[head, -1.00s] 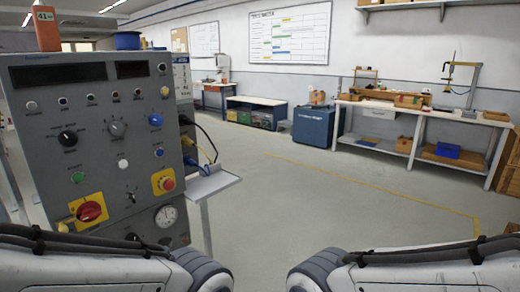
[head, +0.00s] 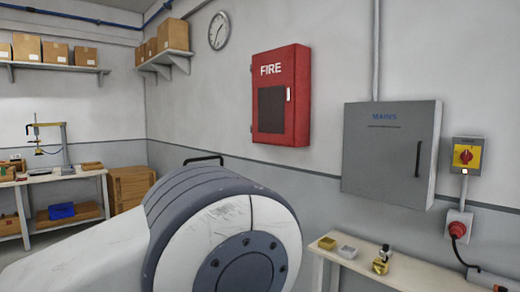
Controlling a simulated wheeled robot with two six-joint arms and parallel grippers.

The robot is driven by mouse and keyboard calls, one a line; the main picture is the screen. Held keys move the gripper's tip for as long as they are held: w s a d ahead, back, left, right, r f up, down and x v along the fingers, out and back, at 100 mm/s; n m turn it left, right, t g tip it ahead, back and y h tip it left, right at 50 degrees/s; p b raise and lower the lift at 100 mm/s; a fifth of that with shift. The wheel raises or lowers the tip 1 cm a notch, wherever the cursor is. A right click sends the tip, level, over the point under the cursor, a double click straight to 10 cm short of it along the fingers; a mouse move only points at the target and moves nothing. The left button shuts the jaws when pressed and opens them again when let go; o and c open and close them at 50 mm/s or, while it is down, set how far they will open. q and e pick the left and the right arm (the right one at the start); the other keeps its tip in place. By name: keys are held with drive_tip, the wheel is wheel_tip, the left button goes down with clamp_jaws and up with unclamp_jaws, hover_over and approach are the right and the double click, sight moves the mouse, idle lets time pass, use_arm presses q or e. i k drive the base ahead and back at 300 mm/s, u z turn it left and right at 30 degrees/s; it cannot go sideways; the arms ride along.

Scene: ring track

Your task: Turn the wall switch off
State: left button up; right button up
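The wall switch (head: 467,154) is at the right of the head view, on the grey wall just right of a grey MAINS cabinet. It is a grey box with a yellow plate and a red rotary knob. The knob's exact position is too small to tell. Neither of my grippers is in view. A large white and dark grey link of my own arm fills the lower middle of the view, left of the switch and apart from it in the picture.
The MAINS cabinet (head: 389,152) and a red FIRE box (head: 281,96) hang on the wall. A socket with a red plug (head: 457,229) sits below the switch. A narrow table (head: 410,276) with small trays stands beneath. A workbench (head: 84,176) is at the left.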

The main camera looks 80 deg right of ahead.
sight(466, 157)
drive_tip(key=z, duration=3.4)
drive_tip(key=k, duration=0.55)
drive_tip(key=u, duration=1.4)
drive_tip(key=i, duration=1.7)
drive_tip(key=z, duration=0.75)
drive_tip(key=i, duration=0.65)
drive_tip(key=z, duration=0.8)
